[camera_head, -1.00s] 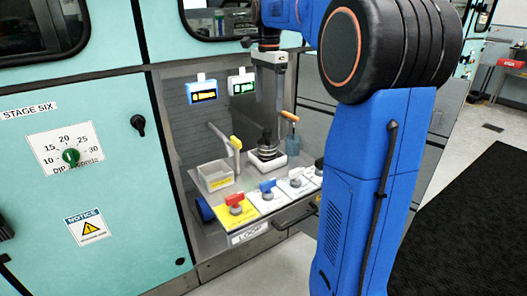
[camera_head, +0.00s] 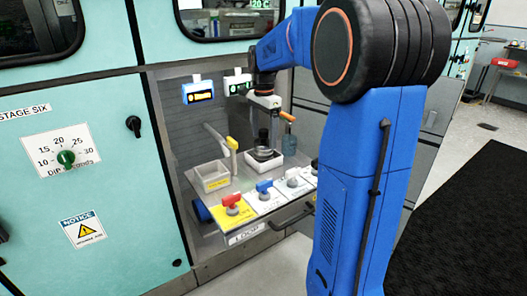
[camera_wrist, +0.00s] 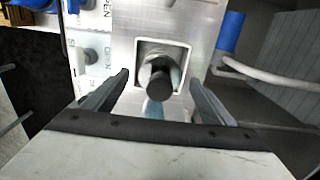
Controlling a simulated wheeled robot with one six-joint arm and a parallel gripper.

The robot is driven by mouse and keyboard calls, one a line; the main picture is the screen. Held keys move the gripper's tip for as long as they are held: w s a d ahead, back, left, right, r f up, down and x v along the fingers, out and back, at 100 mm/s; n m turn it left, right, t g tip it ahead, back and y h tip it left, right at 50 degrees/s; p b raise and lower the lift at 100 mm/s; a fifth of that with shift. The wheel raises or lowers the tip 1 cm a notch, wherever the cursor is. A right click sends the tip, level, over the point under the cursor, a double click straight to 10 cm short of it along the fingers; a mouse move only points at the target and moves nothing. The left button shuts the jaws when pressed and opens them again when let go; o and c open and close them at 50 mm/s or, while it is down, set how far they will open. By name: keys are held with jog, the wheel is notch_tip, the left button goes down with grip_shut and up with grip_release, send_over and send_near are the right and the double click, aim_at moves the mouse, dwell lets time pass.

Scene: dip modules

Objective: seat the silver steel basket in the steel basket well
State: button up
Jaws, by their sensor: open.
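The silver steel basket (camera_wrist: 158,68) sits inside a white square-rimmed well (camera_wrist: 142,48) in the wrist view, with its dark round handle top pointing at the camera. In the head view the basket (camera_head: 262,152) looks dark and upright in the white-rimmed well (camera_head: 277,160) at the right of the recess. My gripper (camera_wrist: 155,95) is open, with one finger on each side of the handle and visible gaps between. In the head view my gripper (camera_head: 265,119) is above the basket. I cannot tell which well is the steel basket well.
A second white tray (camera_head: 213,188) stands to the left. A grey pipe with a yellow top (camera_head: 233,145) rises between them. An orange-handled tool (camera_head: 288,118) stands at the right.

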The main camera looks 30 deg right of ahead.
jog(key=shift+f, duration=1.45)
jog(key=c, duration=1.4)
jog(key=shift+r, duration=0.15)
